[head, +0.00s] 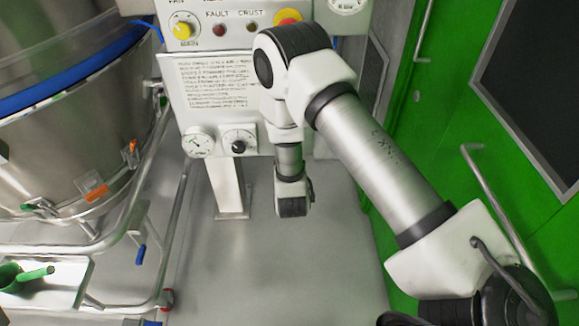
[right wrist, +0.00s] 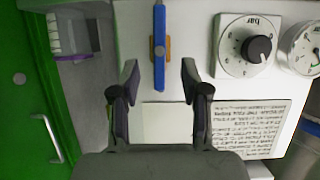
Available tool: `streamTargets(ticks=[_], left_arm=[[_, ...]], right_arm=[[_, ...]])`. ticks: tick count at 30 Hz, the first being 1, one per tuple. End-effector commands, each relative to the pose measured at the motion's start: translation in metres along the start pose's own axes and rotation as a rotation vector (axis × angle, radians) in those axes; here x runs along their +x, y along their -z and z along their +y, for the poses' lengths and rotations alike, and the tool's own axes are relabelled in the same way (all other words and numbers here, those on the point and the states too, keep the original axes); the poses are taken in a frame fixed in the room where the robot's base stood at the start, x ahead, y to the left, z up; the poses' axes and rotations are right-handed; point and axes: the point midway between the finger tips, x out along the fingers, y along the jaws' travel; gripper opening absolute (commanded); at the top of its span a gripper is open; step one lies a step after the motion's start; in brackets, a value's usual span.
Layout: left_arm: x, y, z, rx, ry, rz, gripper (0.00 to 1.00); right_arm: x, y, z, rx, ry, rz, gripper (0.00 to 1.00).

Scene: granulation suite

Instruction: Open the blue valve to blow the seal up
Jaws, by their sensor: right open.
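The blue valve is a straight blue lever (right wrist: 159,28) on a brass-coloured body (right wrist: 168,49), set on the white panel (right wrist: 190,20) in the right wrist view. The lever stands upright in that picture. My right gripper (right wrist: 159,80) is open, one finger on each side of the lever's lower end, with a visible gap on both sides. How deep the lever sits between the fingers I cannot tell. My left gripper is not in view.
Beside the valve are a black pressure knob (right wrist: 259,48) and a round gauge (right wrist: 302,50). A printed text plate (head: 215,85) is on the panel. A steel vessel (head: 70,130) with tubular rails stands left, green doors (head: 440,100) right. The grey floor (head: 270,270) between is clear.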

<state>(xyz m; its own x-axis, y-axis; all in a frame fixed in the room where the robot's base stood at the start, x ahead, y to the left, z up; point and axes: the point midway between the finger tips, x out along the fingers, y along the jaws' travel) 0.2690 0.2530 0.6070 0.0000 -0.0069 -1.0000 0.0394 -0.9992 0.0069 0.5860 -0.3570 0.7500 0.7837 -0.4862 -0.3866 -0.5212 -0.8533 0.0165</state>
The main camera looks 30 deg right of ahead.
Motion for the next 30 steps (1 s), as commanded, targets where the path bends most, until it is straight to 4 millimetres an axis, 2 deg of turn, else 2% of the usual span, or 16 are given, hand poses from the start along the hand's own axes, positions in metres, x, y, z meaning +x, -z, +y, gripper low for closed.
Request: streamTargets(ticks=[3, 8, 25, 28, 29, 30], left_arm=[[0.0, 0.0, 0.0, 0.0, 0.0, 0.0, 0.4], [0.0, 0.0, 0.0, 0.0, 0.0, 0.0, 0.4], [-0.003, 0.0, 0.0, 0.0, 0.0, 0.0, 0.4], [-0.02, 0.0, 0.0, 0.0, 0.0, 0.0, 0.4], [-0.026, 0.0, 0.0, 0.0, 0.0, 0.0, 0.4], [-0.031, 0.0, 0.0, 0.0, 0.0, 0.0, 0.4]], right_arm=[[-0.029, 0.0, -0.001, -0.006, 0.003, -0.001, 0.46], [-0.049, 0.0, -0.001, -0.002, 0.001, -0.001, 0.46], [-0.053, -0.003, 0.001, -0.005, -0.003, -0.009, 0.46], [-0.063, -0.023, 0.019, -0.027, -0.027, -0.08, 0.46], [-0.07, -0.035, 0.026, -0.043, -0.024, -0.126, 0.46], [-0.081, -0.057, 0.033, -0.069, -0.009, -0.213, 0.46]])
